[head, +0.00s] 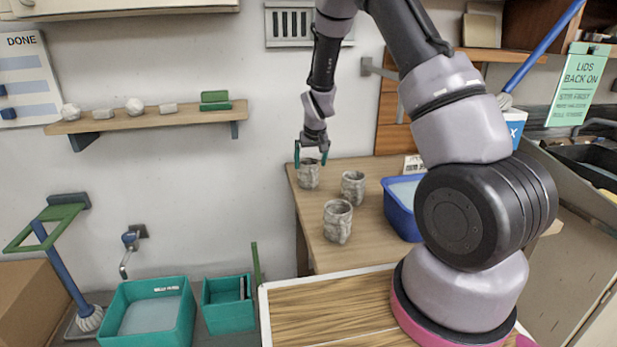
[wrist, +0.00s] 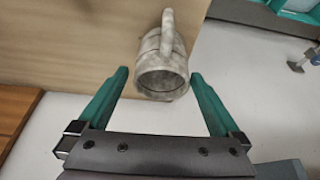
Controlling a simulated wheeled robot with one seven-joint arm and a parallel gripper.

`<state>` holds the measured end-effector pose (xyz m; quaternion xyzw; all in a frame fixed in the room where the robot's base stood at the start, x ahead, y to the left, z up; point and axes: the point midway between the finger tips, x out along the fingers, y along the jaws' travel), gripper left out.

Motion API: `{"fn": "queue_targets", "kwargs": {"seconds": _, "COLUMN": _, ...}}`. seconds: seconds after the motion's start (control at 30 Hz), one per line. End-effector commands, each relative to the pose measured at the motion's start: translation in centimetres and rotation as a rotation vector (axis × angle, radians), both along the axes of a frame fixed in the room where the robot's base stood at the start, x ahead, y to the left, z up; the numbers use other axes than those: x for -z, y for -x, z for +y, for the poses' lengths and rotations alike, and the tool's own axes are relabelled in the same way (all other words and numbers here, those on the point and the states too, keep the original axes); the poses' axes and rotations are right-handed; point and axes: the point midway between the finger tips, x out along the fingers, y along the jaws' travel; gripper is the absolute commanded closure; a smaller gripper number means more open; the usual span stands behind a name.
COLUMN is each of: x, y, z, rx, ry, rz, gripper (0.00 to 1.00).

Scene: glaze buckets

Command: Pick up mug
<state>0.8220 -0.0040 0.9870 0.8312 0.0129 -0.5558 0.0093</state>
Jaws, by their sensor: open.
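Three grey mottled mugs stand on the wooden table (head: 318,245). The far left mug (head: 308,176) is near the table's left edge by the wall. A second mug (head: 353,185) is to its right, and a third mug (head: 338,222) is nearer to me. My gripper (head: 311,160) is open at the far left mug, its teal fingers showing on both sides of the mug's top. In the wrist view, one mug (wrist: 163,70) shows its opening and handle, just ahead of and between the open fingertips (wrist: 160,77). I cannot tell whether the fingers touch it.
A blue tub (head: 403,212) stands right of the mugs on the table. A wall shelf (head: 150,122) with small pieces hangs to the left. Teal buckets (head: 150,312) sit low at the front left. The table between the mugs is clear.

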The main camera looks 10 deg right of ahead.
Motion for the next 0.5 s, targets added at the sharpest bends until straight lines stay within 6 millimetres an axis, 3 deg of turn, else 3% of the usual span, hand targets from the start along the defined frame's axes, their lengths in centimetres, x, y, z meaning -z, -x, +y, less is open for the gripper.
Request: {"fn": "queue_targets", "kwargs": {"seconds": 0.5, "x": 5.1, "y": -2.5, "z": 0.3, "rx": 0.002, "ry": -0.001, "rz": 0.001, "gripper": 0.00}}
